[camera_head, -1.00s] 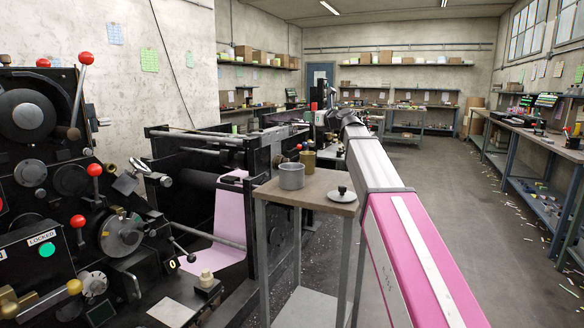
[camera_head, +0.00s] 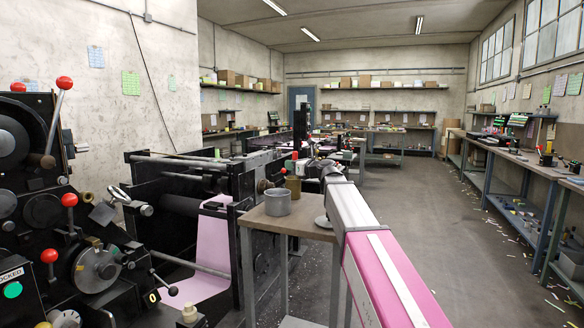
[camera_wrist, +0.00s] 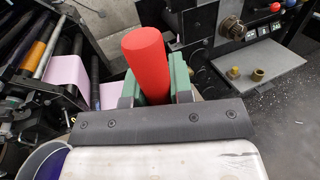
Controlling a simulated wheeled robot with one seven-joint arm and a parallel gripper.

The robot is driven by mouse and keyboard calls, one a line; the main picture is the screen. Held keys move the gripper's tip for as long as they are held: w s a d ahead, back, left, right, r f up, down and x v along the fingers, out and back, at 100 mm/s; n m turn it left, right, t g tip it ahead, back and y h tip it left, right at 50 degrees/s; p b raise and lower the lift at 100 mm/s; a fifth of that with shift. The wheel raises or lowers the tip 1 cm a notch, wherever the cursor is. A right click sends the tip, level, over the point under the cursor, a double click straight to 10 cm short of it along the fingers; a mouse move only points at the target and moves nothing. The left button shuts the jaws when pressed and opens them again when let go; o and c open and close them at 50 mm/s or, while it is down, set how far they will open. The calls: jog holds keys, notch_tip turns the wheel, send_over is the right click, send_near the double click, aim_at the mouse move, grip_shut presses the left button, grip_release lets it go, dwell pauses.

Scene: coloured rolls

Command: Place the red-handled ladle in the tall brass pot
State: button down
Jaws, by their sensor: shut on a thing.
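The red handle (camera_wrist: 146,62) of the ladle stands between the green fingers of my gripper (camera_wrist: 155,86) in the wrist view. My gripper is shut on it. The ladle's bowl is hidden in the wrist view. In the head view my gripper (camera_head: 314,168) is small, at the far end of my arm, just right of and close to the brass pot (camera_head: 293,187). The brass pot stands at the back of the small stand, behind the grey pot. I cannot tell whether the ladle is over, in or beside the brass pot.
The grey pot (camera_head: 277,202) stands on the small stand (camera_head: 285,224). Black machinery (camera_head: 95,250) with red knobs fills the left.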

jog(key=shift+f, duration=0.25)
jog(key=c, duration=1)
grip_release()
jog(key=v, duration=1.2)
